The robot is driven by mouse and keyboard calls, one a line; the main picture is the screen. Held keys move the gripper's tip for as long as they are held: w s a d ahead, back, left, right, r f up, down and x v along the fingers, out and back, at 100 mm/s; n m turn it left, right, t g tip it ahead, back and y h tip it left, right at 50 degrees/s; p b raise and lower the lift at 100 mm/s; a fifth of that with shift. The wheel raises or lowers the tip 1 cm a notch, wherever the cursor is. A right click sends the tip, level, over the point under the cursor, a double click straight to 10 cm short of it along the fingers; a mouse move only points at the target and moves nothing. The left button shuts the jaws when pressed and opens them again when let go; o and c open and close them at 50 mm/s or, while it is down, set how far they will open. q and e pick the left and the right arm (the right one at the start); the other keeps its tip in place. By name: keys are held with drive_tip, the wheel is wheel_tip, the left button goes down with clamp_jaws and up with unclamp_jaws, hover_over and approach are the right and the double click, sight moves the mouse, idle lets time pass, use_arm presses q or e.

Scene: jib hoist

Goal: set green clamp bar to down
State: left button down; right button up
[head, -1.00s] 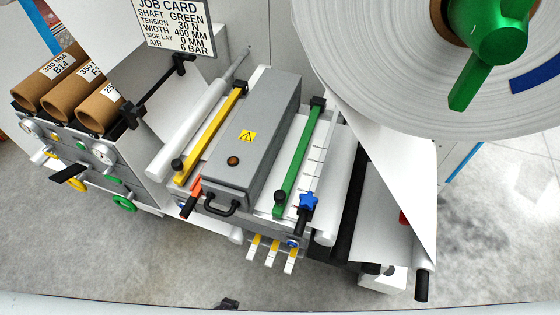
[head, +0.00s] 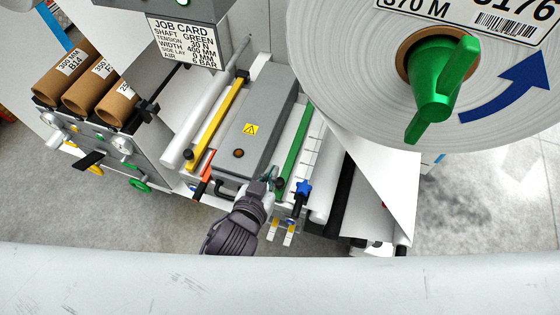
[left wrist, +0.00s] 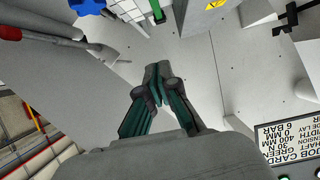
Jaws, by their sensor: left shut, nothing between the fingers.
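The green clamp bar (head: 295,143) runs lengthwise over the white plate to the right of the grey housing. Its far end is at a black block, and a dark knob (head: 279,183) sits at its near end. Whether the bar is pressed down or slightly raised is hard to tell. My left gripper (head: 268,177) is shut and empty, just left of the bar's near end; contact cannot be made out. My right gripper is not in view.
The yellow bar (head: 218,122) lies left of the grey housing (head: 256,135), which has a black handle at its front. A blue star knob (head: 303,188) stands right of the green bar's end. The large paper roll (head: 350,70) overhangs on the right.

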use_arm(q)
drive_tip(key=w+f, duration=0.2)
drive_tip(key=w+d+f+p, duration=0.1)
drive_tip(key=w+f, duration=0.1)
drive_tip(key=w+d+f, duration=0.1)
drive_tip(key=w+f, duration=0.1)
drive_tip(key=f, duration=0.1)
drive_tip(key=shift+w+f+p, duration=0.1)
drive_tip(key=shift+w+p, duration=0.1)
drive_tip(key=shift+p, duration=0.15)
drive_tip(key=shift+f, duration=0.1)
